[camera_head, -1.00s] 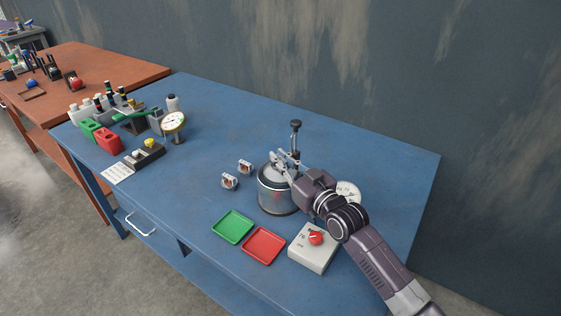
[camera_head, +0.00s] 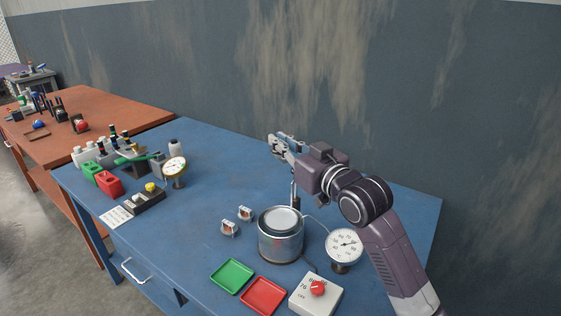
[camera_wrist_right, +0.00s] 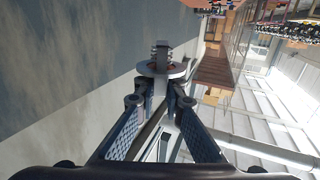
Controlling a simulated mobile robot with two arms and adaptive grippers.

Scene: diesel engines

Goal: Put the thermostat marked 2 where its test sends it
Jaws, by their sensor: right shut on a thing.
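My right gripper (camera_head: 280,144) is raised above and behind the metal pot (camera_head: 281,242). It is shut on a small metal thermostat (camera_wrist_right: 162,68) with a round flange, seen at the fingertips in the right wrist view. Its number cannot be read. Two other thermostats, a nearer one (camera_head: 229,228) and a farther one (camera_head: 245,213), stand on the blue table left of the pot. A dial thermometer (camera_head: 345,245) stands right of the pot. A green tray (camera_head: 231,276) and a red tray (camera_head: 263,296) lie in front. My left gripper is out of view.
A white control box (camera_head: 314,294) with a red knob is right of the red tray. A thin upright rod (camera_head: 293,190) stands behind the pot. Bottles, a gauge (camera_head: 174,166) and a white sheet (camera_head: 116,216) are at the left. The table's middle back is clear.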

